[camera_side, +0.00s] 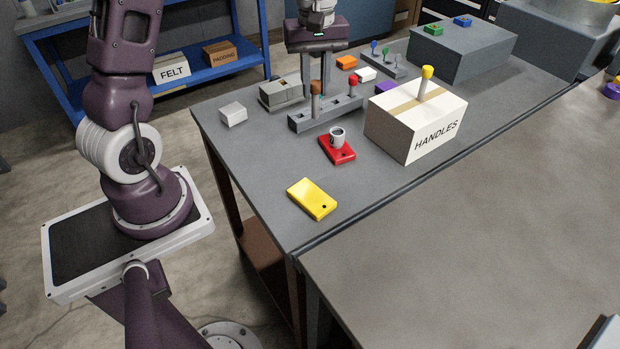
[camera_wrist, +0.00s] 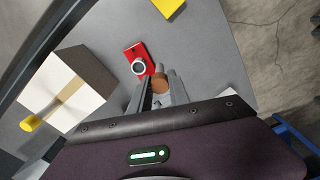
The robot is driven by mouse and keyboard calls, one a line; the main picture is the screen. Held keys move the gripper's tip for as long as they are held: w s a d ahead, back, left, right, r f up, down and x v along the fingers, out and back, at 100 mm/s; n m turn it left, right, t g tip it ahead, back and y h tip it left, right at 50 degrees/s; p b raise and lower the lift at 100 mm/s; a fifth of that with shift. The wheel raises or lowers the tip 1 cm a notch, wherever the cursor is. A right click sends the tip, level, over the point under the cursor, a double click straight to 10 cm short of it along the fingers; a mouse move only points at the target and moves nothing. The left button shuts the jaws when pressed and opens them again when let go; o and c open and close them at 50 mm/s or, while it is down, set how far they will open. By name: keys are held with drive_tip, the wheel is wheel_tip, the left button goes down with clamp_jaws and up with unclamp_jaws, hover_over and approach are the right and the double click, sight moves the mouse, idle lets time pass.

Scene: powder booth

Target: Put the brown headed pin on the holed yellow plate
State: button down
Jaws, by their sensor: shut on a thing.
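The brown headed pin (camera_side: 316,88) stands upright at the left part of a grey rack (camera_side: 345,112). My gripper (camera_side: 315,92) is shut on it, pointing down, with one finger on each side. In the wrist view its round brown head (camera_wrist: 160,84) shows between the fingertips (camera_wrist: 160,90). Its lower end appears to be at the rack; I cannot tell whether it is still in a hole. The holed yellow plate (camera_side: 311,198) lies flat near the front edge of the grey table, its dark hole at the near right end. A corner of it shows in the wrist view (camera_wrist: 168,6).
A red plate (camera_side: 328,147) bearing a grey cup-like part (camera_side: 337,136) lies between rack and yellow plate. A red headed pin (camera_side: 352,88) stands in the rack. The HANDLES box (camera_side: 408,130) with a yellow-topped peg (camera_side: 427,80) is to the right. A white block (camera_side: 233,114) lies left.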

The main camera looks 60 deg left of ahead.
drive_tip(key=s+d+m, duration=0.8)
drive_tip(key=d+m, duration=0.2)
drive_tip(key=d, duration=0.1)
drive_tip(key=shift+m, duration=0.3)
drive_tip(key=f, duration=0.9)
drive_tip(key=shift+s+d+f, duration=0.1)
drive_tip(key=shift+s+d, duration=0.1)
drive_tip(key=shift+d, duration=0.1)
drive_tip(key=shift+f, duration=0.1)
drive_tip(key=shift+f, duration=0.1)
drive_tip(key=c, duration=1.2)
unclamp_jaws()
drive_tip(key=shift+c, duration=0.2)
